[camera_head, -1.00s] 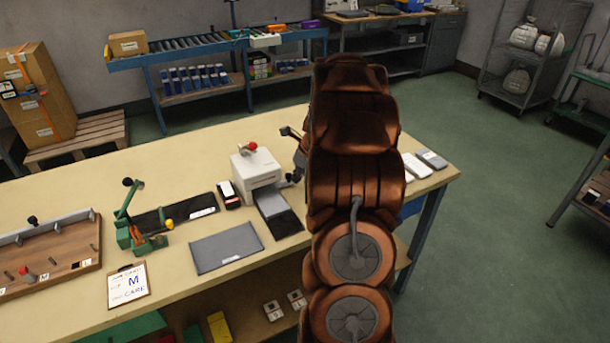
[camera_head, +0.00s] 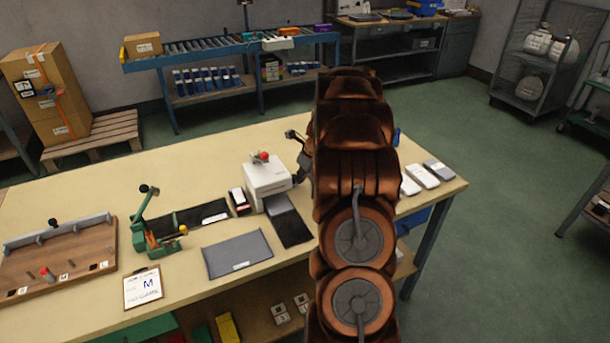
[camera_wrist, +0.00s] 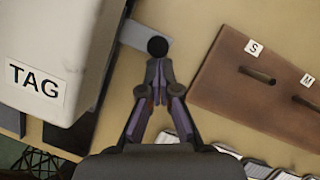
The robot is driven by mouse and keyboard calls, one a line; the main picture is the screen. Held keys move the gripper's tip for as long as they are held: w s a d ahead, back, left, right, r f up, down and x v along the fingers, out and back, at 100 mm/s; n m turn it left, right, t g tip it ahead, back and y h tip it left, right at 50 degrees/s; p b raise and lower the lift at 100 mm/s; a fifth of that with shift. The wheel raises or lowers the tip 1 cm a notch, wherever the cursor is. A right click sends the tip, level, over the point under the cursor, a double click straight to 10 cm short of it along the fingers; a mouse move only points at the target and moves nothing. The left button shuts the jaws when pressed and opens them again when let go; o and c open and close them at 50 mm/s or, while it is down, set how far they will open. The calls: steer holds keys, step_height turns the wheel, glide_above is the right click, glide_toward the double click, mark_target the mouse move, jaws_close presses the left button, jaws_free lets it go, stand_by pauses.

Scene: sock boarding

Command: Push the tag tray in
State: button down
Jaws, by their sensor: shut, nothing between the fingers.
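A white box labelled TAG (camera_wrist: 40,75) fills the upper left of the wrist view. A grey tray (camera_wrist: 133,32) sticks out beside the box, with a round black knob (camera_wrist: 157,47) at its outer part. My gripper (camera_wrist: 158,88) is shut and empty, its fingertips close to the knob; I cannot tell whether they touch it. In the head view a white box with a red knob (camera_head: 266,180) stands on the table, and my arm hides the area to its right. The tray does not show clearly there.
In the head view, a grey folder-like pad (camera_head: 238,256), a green clamp device (camera_head: 148,238) and a clipboard (camera_head: 142,288) lie on the table (camera_head: 195,150). White slabs (camera_head: 422,176) lie right of my arm.

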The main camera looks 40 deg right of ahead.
steer(key=shift+w+d+r, duration=0.1)
steer(key=shift+w+d, duration=0.1)
steer(key=shift+w, duration=0.4)
